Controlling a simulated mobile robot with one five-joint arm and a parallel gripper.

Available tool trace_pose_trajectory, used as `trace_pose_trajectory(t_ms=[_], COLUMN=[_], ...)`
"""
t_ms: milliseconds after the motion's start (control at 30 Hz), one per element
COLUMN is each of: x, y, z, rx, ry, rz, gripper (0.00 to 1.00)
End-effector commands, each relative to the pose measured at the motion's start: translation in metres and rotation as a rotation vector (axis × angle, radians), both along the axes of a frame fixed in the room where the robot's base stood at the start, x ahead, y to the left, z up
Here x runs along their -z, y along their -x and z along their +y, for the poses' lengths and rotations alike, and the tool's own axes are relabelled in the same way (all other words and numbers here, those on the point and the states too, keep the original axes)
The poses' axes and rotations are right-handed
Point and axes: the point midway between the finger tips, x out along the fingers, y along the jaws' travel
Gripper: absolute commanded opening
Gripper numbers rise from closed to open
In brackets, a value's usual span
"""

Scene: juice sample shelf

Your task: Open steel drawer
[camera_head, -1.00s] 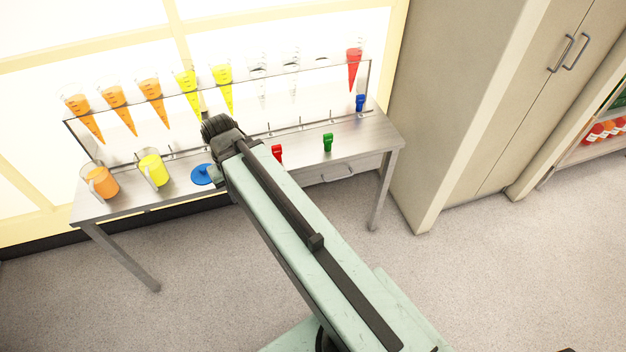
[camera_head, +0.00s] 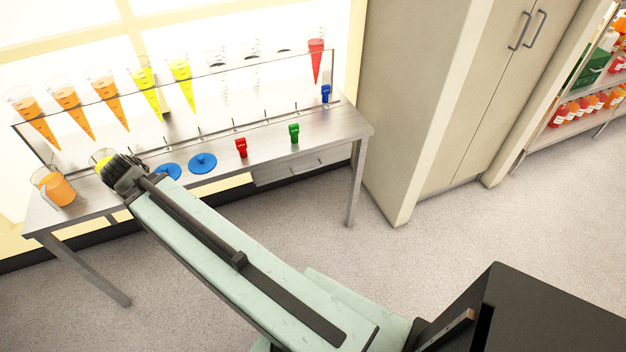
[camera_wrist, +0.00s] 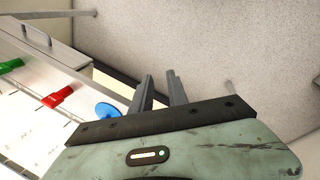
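The steel drawer (camera_head: 285,172) hangs under the right part of the steel table and looks closed. Its front and bar handle (camera_wrist: 37,35) show at the upper left of the wrist view. My gripper's two fingers (camera_wrist: 159,78) are apart with nothing between them, over the floor beside the table's front edge. The drawer lies well to the left of the fingers in that view. In the head view my arm's end covers the table's left front part, and the fingertips cannot be made out there.
The table (camera_head: 325,128) carries an orange jug (camera_head: 55,187), blue lids (camera_head: 203,163), a red tap-like piece (camera_head: 241,147) and a green one (camera_head: 294,133). Cones hang in a rack behind. A tall cabinet (camera_head: 420,110) stands right. Floor in front is clear.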

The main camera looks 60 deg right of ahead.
Motion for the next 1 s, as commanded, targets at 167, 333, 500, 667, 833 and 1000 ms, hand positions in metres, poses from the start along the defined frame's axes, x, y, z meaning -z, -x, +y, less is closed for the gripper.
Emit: trace_pose_trajectory(t_ms=[167,333,500,667,833,1000], x=[0.1,0.142,0.164,0.162,0.156,0.154], y=[0.018,0.057,0.105,0.133,0.144,0.145], z=[-0.144,-0.263,-0.352,-0.392,-0.405,-0.409], rx=[-0.013,-0.042,-0.076,-0.099,-0.11,-0.11], ry=[0.313,0.597,0.833,0.946,0.986,0.991], rz=[0.053,0.188,0.384,0.518,0.575,0.581], gripper=[0.2,0.2,0.2,0.2,0.2,0.2])
